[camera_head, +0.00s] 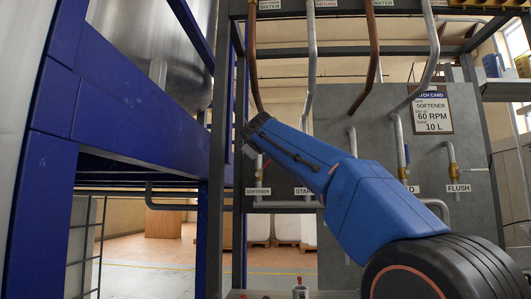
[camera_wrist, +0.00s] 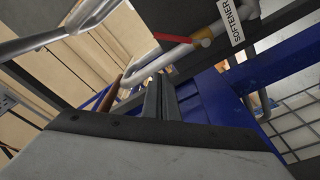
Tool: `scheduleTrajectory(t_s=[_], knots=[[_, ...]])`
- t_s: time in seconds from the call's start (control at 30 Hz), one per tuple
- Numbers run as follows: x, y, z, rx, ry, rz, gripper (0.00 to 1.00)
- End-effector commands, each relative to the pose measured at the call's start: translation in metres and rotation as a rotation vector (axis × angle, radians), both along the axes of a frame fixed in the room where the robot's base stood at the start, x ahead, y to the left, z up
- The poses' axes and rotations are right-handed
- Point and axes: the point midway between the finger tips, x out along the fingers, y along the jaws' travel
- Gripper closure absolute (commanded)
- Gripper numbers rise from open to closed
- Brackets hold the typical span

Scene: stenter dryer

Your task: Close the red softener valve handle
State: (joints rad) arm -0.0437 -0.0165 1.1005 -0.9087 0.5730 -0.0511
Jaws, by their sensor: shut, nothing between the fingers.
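The red softener valve handle (camera_wrist: 175,38) shows in the wrist view as a thin red bar beside a pale pipe (camera_wrist: 176,57) with a brass end. The white SOFTENER label (camera_wrist: 228,24) is to its right. My gripper (camera_wrist: 160,80) is shut and empty, its two dark fingers together, below and slightly left of the handle in the picture. I see no contact, but cannot tell the depth between them. In the head view the SOFTENER label (camera_head: 258,191) is under the end of my blue arm. The arm hides most of that valve, and the fingers are not clear there.
A blue steel frame (camera_head: 120,120) stands close on the left. A grey panel (camera_head: 370,130) behind the arm carries several pipes and a FLUSH valve (camera_head: 452,160). Open floor (camera_head: 150,255) lies beyond.

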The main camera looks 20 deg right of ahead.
Motion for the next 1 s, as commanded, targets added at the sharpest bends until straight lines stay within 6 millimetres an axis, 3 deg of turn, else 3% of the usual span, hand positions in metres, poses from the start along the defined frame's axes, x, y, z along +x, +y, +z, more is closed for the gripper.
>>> scheduleTrajectory(t_s=[0.5,0.9,1.0], knots=[[0.061,-0.026,0.004,0.002,0.002,-0.001,1.00],[0.086,-0.037,0.007,0.003,0.002,-0.001,1.00],[0.085,-0.040,0.006,0.002,0.002,-0.001,1.00]])
